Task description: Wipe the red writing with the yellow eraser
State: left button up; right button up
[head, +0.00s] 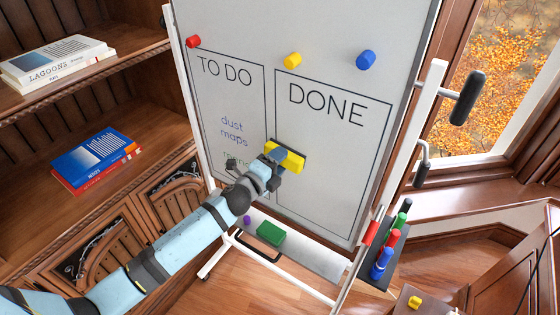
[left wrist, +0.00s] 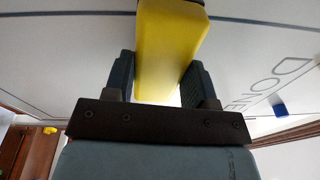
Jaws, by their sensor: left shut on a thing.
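My left gripper (head: 277,159) is shut on the yellow eraser (head: 290,157), which is in front of the whiteboard (head: 326,190) near the line between the TO DO and DONE boxes. In the left wrist view the eraser (left wrist: 168,45) sits between the two fingers. I cannot tell whether it touches the board. I see no red writing. Blue writing (head: 232,131) reads "dust maps". Green writing (head: 236,160) below it is partly hidden by my left gripper and arm. My right gripper is not in view.
Red (head: 193,41), yellow (head: 292,60) and blue (head: 366,59) magnets are on the upper board. Several markers (head: 391,238) stand in a holder at its right side. A green block (head: 270,233) lies below the board. A bookshelf (head: 125,85) stands at left.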

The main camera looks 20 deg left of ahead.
pick_arm(q)
jog(key=v, duration=0.6)
jog(key=shift+d+r, duration=0.2)
jog(key=shift+d, duration=0.05)
jog(key=shift+s, duration=0.1)
jog(key=v, duration=0.3)
jog(key=shift+d+r, duration=0.1)
jog(key=shift+d, duration=0.05)
